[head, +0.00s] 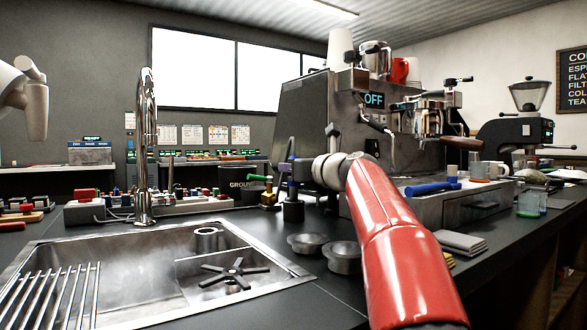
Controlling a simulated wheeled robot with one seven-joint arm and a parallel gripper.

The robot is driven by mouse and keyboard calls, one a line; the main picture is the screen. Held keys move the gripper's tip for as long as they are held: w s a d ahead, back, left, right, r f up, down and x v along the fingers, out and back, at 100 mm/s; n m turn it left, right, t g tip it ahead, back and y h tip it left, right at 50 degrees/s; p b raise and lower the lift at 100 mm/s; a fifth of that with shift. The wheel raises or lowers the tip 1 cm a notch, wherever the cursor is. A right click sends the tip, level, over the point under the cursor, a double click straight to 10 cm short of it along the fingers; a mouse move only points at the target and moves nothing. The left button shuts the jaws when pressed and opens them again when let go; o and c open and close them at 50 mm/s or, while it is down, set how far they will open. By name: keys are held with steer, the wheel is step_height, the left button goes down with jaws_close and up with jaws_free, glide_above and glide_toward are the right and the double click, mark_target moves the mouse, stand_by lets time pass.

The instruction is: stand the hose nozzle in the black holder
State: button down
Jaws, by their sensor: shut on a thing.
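The black holder (293,211) is a small dark block on the counter, left of my wrist. A slim dark and blue upright piece, which looks like the hose nozzle (290,178), stands directly above it. Its lower end meets the holder's top in this view; I cannot tell whether it is inside or just over or behind it. My gripper (295,160) reaches in from the right at the nozzle's upper part and is shut on it. The fingers are small and dark here, partly hidden by my grey wrist.
A brass fitting with a green handle (267,196) is close left of the holder. Two metal cups (308,243) sit in front. The sink (120,270) and tall tap (147,140) are left. The espresso machine (310,105) rises behind. A blue-handled tool (430,188) lies right.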

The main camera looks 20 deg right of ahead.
steer(key=shift+f, duration=0.4)
stand_by(0.9)
steer(key=c, duration=0.5)
jaws_free()
steer(key=shift+r, duration=0.1)
step_height(320, 180, up, 7)
steer(key=p, duration=0.7)
steer(key=shift+p, duration=0.3)
steer(key=shift+s, duration=0.1)
stand_by(0.4)
